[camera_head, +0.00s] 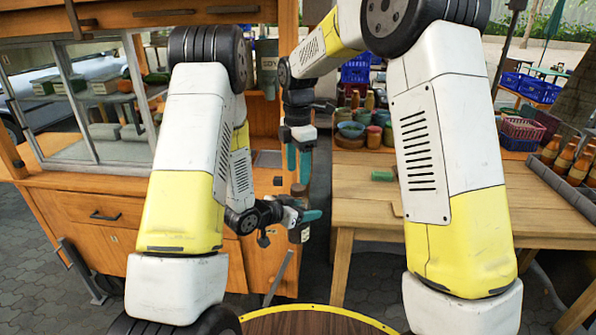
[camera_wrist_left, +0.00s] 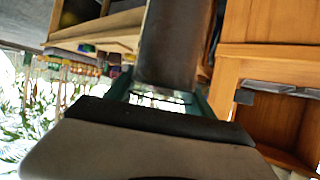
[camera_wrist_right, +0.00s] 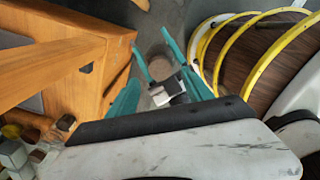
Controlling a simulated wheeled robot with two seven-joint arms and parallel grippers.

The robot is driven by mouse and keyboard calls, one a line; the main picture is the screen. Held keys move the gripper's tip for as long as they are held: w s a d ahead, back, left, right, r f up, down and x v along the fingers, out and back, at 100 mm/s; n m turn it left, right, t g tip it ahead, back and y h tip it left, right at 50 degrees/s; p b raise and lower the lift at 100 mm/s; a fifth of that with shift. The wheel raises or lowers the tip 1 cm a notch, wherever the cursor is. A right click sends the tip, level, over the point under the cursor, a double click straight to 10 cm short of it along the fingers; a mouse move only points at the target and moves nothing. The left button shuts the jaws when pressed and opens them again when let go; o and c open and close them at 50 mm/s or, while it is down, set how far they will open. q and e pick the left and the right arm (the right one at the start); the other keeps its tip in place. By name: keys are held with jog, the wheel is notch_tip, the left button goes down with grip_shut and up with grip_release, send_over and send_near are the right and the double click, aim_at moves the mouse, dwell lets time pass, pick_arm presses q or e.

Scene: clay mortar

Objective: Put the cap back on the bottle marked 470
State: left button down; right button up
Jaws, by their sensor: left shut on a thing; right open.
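My left gripper (camera_head: 312,216) is shut on a dark, cylindrical, bottle-like thing (camera_wrist_left: 175,45), which fills the space between the teal fingers in the left wrist view. In the head view its brown upper part (camera_head: 299,189) shows just above that gripper. No number can be read on it. My right gripper (camera_head: 298,168) points down above it, open, with nothing visible between its fingers. In the right wrist view a round, brownish-grey top (camera_wrist_right: 160,62) lies below and between the open teal fingers. I cannot pick out a separate cap in any view.
The wooden cart (camera_head: 110,195) with glass panes stands at left. A round yellow-rimmed top (camera_head: 310,308) is at the bottom.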

aim_at(298, 187)
jog(key=shift+r+n, duration=1.2)
jog(key=shift+r, duration=0.2)
jog(key=shift+f, duration=0.15)
jog(key=shift+f, duration=3.9)
grip_shut()
jog(key=m, duration=0.3)
